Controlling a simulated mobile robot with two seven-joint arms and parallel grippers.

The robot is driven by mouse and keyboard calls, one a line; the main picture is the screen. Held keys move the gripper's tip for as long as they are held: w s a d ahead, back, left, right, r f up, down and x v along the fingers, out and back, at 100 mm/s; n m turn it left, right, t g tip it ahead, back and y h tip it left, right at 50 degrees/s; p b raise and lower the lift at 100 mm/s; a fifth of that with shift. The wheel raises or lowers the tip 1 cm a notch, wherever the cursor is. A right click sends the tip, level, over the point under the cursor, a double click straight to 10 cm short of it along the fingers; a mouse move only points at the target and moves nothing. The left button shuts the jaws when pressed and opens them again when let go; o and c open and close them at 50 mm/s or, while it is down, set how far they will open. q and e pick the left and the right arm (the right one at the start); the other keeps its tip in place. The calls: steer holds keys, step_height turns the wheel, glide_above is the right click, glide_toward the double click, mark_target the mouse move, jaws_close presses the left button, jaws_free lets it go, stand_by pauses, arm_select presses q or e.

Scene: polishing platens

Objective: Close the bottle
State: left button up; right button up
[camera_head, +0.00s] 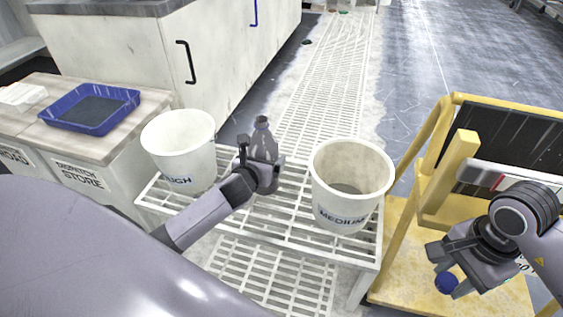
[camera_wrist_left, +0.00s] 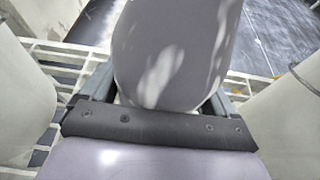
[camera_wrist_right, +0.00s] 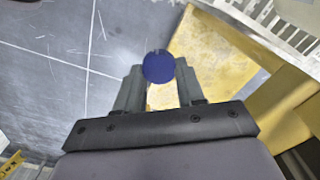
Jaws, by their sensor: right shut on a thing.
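The blue cap (camera_head: 446,282) is held in my right gripper (camera_head: 440,268), over the yellow cart at the right. In the right wrist view the round cap (camera_wrist_right: 158,66) sits between the fingertips, apart from the bottle.
A bucket marked ROUGH (camera_head: 180,150) and a bucket marked MEDIUM (camera_head: 345,190) flank the bottle on the white slatted stand (camera_head: 283,238). A blue tray (camera_head: 92,108) lies on the left cabinet. The yellow cart (camera_head: 408,250) has an upright frame near my right arm.

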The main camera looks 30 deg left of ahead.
arm_select(q)
steer(key=c, duration=0.6)
steer(key=shift+o, duration=0.2)
steer(key=shift+r, duration=0.1)
step_height(320, 180, up, 18)
steer(key=p, duration=1)
glide_above(261, 119)
steer(key=shift+r, duration=0.15)
steer(key=shift+r+p, duration=0.4)
steer(key=shift+r, duration=0.4)
arm_select(e)
step_height(261, 119, up, 11)
steer(key=shift+f, duration=0.15)
arm_select(q)
steer(key=o, duration=0.3)
steer(key=c, duration=0.6)
steer(key=shift+c, duration=0.2)
